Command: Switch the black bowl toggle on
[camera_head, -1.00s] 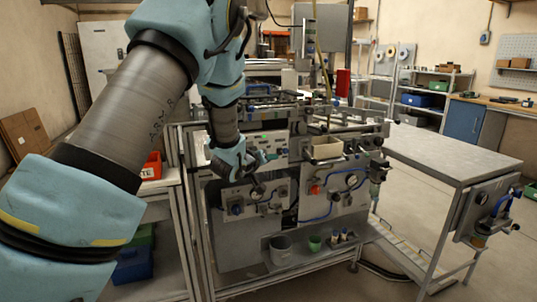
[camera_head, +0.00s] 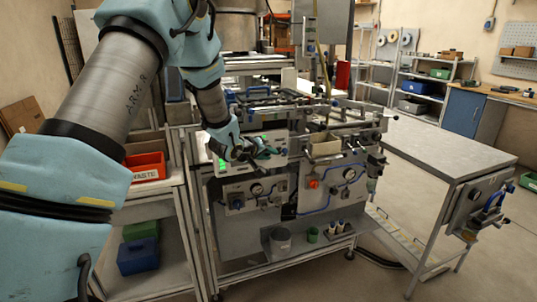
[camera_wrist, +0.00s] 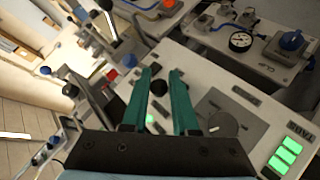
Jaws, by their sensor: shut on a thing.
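My gripper (camera_wrist: 162,72) has two green fingers over a sloped grey control panel (camera_wrist: 215,85). A round black knob, seemingly the black bowl toggle (camera_wrist: 158,88), sits between the fingers in the wrist view, and the gripper is shut on it. Which way the toggle is set I cannot tell. A small lit green lamp (camera_wrist: 150,118) shows between the fingers, nearer the palm. In the head view my gripper (camera_head: 262,151) is at the upper front panel of the machine, and the toggle is too small to make out there.
On the panel right of the fingers are a grey rotary dial (camera_wrist: 224,124) and several lit green buttons (camera_wrist: 285,156). A red bin (camera_head: 146,167) stands left of the machine; a bare table (camera_head: 450,157) is right.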

